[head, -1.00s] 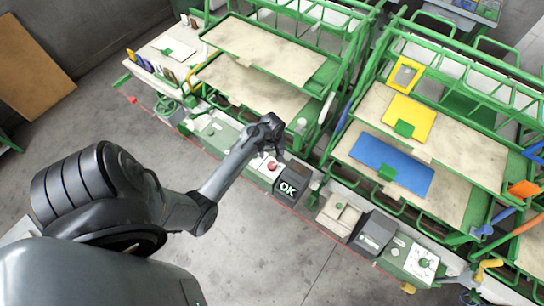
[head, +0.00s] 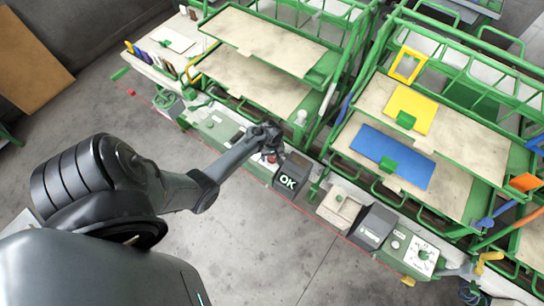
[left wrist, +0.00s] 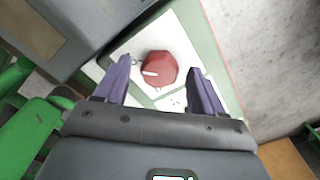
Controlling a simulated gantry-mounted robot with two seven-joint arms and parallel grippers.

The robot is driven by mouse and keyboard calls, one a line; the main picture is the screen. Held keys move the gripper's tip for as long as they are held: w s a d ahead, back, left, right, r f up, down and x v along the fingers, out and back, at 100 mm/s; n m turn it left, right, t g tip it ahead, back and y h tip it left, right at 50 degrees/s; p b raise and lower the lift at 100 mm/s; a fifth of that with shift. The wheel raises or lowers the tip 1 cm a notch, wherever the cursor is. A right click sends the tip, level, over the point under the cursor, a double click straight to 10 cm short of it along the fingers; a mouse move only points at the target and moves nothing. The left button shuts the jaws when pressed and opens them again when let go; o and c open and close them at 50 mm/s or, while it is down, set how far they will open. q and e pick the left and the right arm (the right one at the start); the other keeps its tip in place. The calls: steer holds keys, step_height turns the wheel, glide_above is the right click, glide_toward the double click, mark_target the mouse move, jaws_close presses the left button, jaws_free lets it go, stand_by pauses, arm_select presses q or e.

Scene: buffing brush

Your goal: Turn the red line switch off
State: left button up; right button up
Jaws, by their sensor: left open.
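The red line switch (left wrist: 158,69) is a red faceted knob with a white pointer mark, on a white plate (left wrist: 183,45) set in a green panel. In the left wrist view it sits between and just beyond the two purple fingers of my left gripper (left wrist: 159,84). The gripper is open and no contact with the knob shows. In the head view my left gripper (head: 268,146) is over the panel beside the black OK box (head: 289,180). It hides most of the knob there. My right gripper is not in view.
A row of green and grey control boxes runs along the rack front, including a grey box (head: 374,227) and a panel with a green knob (head: 422,256). Green racks with beige shelves (head: 260,42) stand behind. The concrete floor (head: 255,240) in front is open.

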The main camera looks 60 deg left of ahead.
arm_select(q)
steer(key=shift+f, duration=0.1)
steer(key=c, duration=1.1)
steer(key=shift+o, duration=0.2)
